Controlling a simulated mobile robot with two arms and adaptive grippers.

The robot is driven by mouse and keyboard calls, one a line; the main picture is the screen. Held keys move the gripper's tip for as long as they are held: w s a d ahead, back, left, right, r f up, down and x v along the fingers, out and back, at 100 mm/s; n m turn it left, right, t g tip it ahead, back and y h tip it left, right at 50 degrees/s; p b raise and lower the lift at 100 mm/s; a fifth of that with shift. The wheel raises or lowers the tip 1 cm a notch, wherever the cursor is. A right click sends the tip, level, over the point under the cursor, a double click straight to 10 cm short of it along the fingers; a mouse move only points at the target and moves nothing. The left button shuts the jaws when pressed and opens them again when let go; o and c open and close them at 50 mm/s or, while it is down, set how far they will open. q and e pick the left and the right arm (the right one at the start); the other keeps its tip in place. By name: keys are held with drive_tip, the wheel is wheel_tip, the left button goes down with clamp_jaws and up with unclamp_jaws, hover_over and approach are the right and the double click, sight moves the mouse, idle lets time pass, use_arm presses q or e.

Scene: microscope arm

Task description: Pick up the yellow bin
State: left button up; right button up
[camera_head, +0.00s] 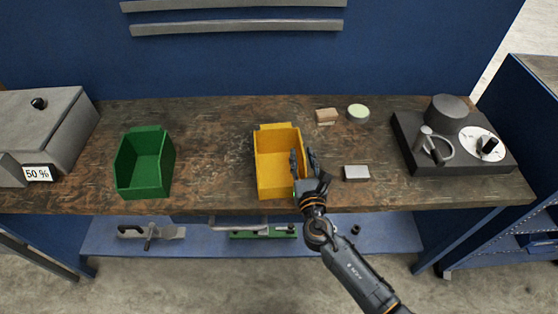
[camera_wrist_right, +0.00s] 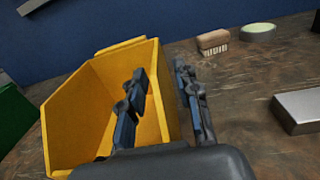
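The yellow bin (camera_head: 270,178) stands upright and empty on the workbench, near the middle. My right gripper (camera_head: 303,162) is at the bin's right wall. In the right wrist view the yellow bin (camera_wrist_right: 75,120) fills the left half. There one finger of the right gripper (camera_wrist_right: 163,105) is inside the bin and the other is outside its right wall. The fingers are apart, with the wall between them. A gap shows between the outer finger and the wall. My left gripper is in neither view.
A green bin (camera_head: 146,165) stands to the left on the workbench (camera_head: 215,150). A grey block (camera_head: 356,173), a brush (camera_head: 326,116) and a round tin (camera_head: 358,112) lie to the right. A dark device (camera_head: 455,145) stands far right, a grey box (camera_head: 45,120) far left.

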drive_tip(key=shift+w+f, duration=0.1)
drive_tip(key=shift+w, duration=0.65)
drive_tip(key=shift+s, duration=0.1)
clamp_jaws()
